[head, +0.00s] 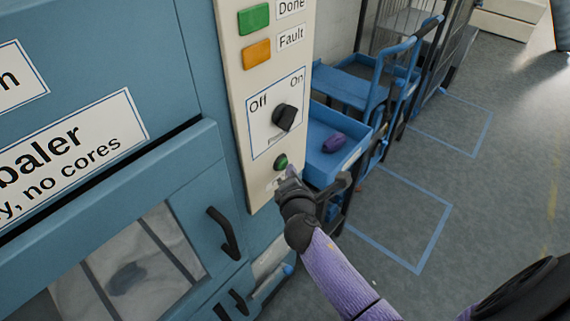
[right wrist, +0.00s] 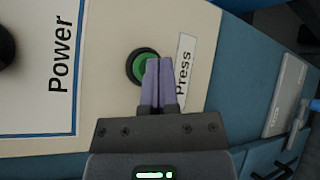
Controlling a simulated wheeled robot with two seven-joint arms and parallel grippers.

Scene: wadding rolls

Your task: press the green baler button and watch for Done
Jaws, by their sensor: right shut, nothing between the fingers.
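The green baler button (head: 281,161) sits in a dark ring low on the cream control panel. In the right wrist view the button (right wrist: 139,66) lies just left of my fingertips, which cover its right edge. My right gripper (head: 289,174) is shut and empty, its tips pointing at the panel by the button; I cannot tell whether they touch it. The green Done lamp (head: 254,18) is at the panel's top, above the orange Fault lamp (head: 256,52); I cannot tell whether either is lit. My left gripper is not in view.
A black Off/On knob (head: 285,117) sits above the button. The blue baler door (head: 190,190) has a dark handle (head: 223,233). Right of the panel stands a blue cart (head: 325,168) holding a purple roll (head: 334,142). Floor beyond has blue-outlined areas and is mostly clear.

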